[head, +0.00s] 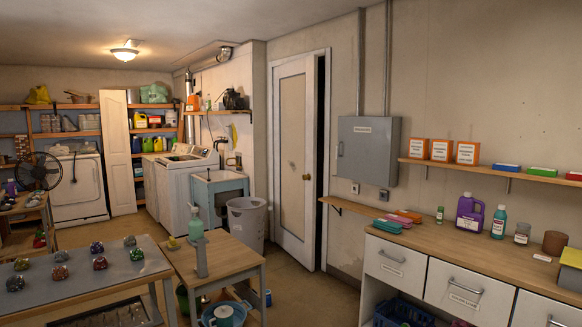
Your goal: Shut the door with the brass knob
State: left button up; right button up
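A white door (292,150) stands in a white frame (328,150) in the middle of the head view. A dark gap shows between the door's right edge and the frame, so it is ajar. A small knob (307,178) seems to sit near its right edge, too small to tell its metal. A second, narrow white door panel (117,150) stands open by the shelves at the far left; no knob is clear on it. Neither of my grippers is in view.
A small wooden table (235,258) with a green bottle and a grey bin (246,222) stand before the door. A drawer counter (450,245) runs along the right. A metal table (90,275) fills the left front. Some brown floor (290,290) is open between.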

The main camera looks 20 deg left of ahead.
aim_at(295, 87)
jog(key=i+j+u, duration=0.25)
jog(key=i, duration=0.25)
jog(key=i+u, duration=0.2)
jog(key=i, duration=1.75)
jog(key=i+u, duration=0.1)
jog(key=i, duration=1.35)
jog(key=i+u, duration=0.3)
jog(key=i, duration=1.25)
